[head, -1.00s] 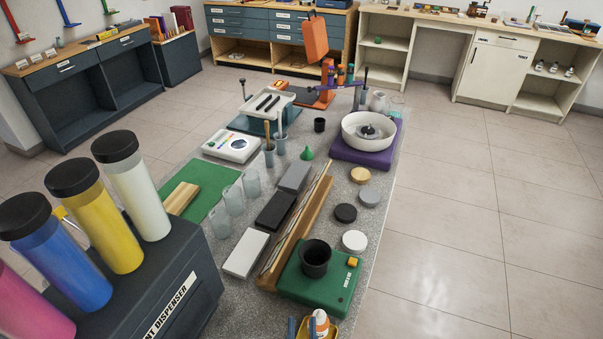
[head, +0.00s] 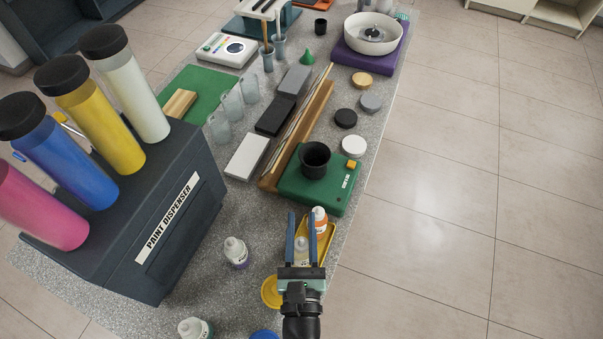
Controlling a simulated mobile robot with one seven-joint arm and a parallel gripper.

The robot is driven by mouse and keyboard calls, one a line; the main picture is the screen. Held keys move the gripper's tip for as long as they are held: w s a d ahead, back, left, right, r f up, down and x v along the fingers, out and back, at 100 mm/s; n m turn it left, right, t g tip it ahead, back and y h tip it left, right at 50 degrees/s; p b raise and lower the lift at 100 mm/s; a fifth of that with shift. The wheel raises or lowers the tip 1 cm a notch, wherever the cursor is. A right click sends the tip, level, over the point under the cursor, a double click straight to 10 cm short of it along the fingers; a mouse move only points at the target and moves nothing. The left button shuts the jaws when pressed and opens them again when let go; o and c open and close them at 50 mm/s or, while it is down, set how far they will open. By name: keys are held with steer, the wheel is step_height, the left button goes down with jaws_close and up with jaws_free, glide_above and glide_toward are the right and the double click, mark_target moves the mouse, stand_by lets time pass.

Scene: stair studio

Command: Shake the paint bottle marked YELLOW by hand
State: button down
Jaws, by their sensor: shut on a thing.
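My gripper (head: 301,225) reaches in from the bottom of the head view, with its two blue fingers pointing away over the near end of the table. It is shut on a small white-capped paint bottle (head: 302,246), which shows between the fingers in front of the yellow tray (head: 330,245). The label on this bottle cannot be read, so I cannot tell whether it says YELLOW. I cannot tell whether the bottle is clear of the tray. Another bottle with an orange label (head: 319,221) stands in the tray, just right of the fingertips.
A white-capped bottle (head: 236,252) and a green-marked bottle (head: 195,329) stand to the left. A yellow round thing (head: 271,291) lies beside my gripper. The paint dispenser (head: 165,225) with tall coloured bottles fills the left. A green machine (head: 330,195) with a black cup stands beyond the tray.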

stand_by(0.4)
steer(key=shift+r, duration=3.75)
step_height(320, 180, down, 7)
steer(key=shift+f, duration=0.15)
steer(key=shift+s, duration=0.1)
steer(key=shift+d+f, duration=0.1)
steer(key=shift+f, duration=0.05)
